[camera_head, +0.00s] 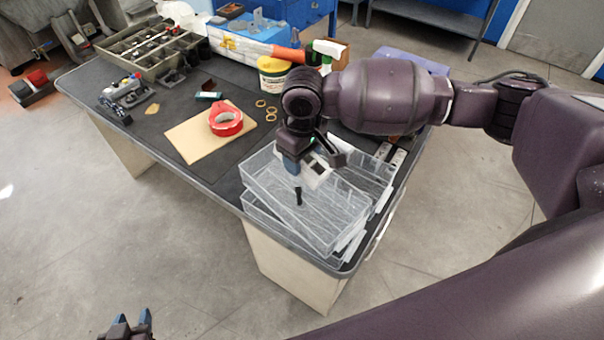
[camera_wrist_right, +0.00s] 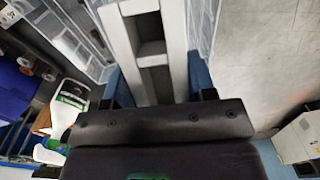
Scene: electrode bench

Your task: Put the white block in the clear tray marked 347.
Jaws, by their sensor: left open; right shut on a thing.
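The white block (camera_head: 317,177) is held in my right gripper (camera_head: 310,160), above the clear trays. In the right wrist view the block (camera_wrist_right: 152,52) shows dark rectangular recesses and lies between the two blue fingers. Below it in the head view is a clear tray (camera_head: 330,218), stacked askew on others; a small black piece (camera_head: 298,196) shows against it. I cannot read the number 347 on any tray. Whether the block touches the tray is not clear, but it appears apart. My left gripper (camera_head: 131,322) is open and empty at the lower left, away from the bench.
On the dark bench (camera_head: 160,130) are a red tape roll (camera_head: 226,120) on a tan board (camera_head: 190,138), brass rings (camera_head: 268,110), a tub (camera_head: 273,75) and a divided toolbox (camera_head: 150,45). My right arm crosses above the bench's right side. Bare floor lies in front.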

